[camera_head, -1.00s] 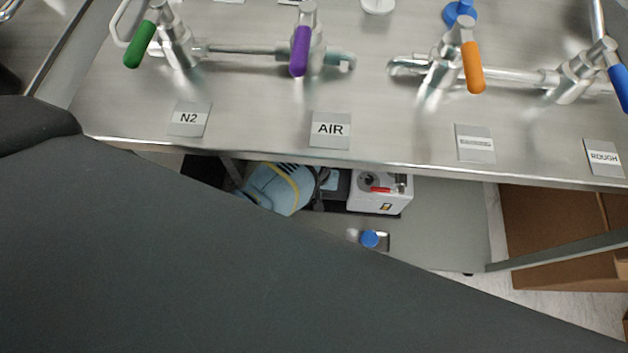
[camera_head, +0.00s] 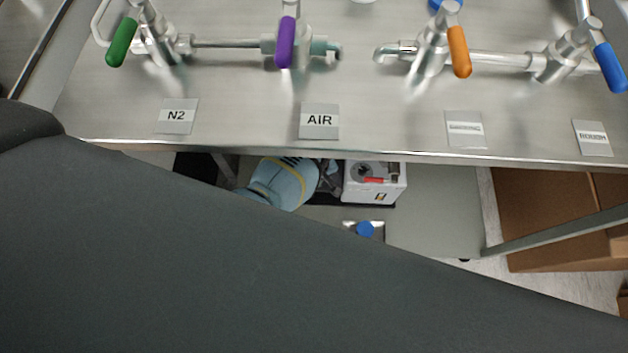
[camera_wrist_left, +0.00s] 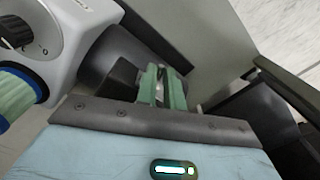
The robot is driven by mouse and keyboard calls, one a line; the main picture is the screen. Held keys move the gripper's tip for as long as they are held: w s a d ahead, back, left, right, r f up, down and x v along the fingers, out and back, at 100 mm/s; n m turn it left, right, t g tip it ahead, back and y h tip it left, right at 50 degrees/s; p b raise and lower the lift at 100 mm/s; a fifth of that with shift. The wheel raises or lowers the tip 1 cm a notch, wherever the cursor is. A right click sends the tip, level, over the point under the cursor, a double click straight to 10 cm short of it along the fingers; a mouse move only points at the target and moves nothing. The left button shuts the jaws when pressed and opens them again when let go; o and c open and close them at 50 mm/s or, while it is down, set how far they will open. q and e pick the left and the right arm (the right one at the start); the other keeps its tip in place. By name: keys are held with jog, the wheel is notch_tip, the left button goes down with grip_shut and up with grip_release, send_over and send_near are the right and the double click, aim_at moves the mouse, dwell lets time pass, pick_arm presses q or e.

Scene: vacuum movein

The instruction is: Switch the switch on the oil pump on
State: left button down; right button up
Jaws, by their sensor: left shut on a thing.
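The oil pump is a white box (camera_head: 375,182) under the steel table in the head view, with a red part (camera_head: 373,180) on its top. In the left wrist view a white housing (camera_wrist_left: 75,28) with a black knob (camera_wrist_left: 14,32) and small marks fills the upper left. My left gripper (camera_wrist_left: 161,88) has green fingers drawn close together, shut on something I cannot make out. It is to the right of the knob and apart from it. In the head view a light-blue body with a yellow band, seemingly my left wrist, is left of the pump. My right gripper is not in view.
The steel table (camera_head: 250,130) has valves with green, purple, orange and blue handles and several labels. A blue-capped item (camera_head: 365,229) stands below the pump in the picture. Brown boxes (camera_head: 550,220) are at the right. A table brace (camera_head: 560,230) crosses there.

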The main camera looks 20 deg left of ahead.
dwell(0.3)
pick_arm(q)
jog(key=c, duration=1.5)
grip_release()
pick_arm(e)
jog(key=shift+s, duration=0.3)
pick_arm(q)
notch_tip(320, 180, up, 6)
jog(key=p, duration=0.4)
jog(key=shift+r, duration=0.2)
jog(key=shift+r+p, duration=0.35)
jog(key=shift+r, duration=0.35)
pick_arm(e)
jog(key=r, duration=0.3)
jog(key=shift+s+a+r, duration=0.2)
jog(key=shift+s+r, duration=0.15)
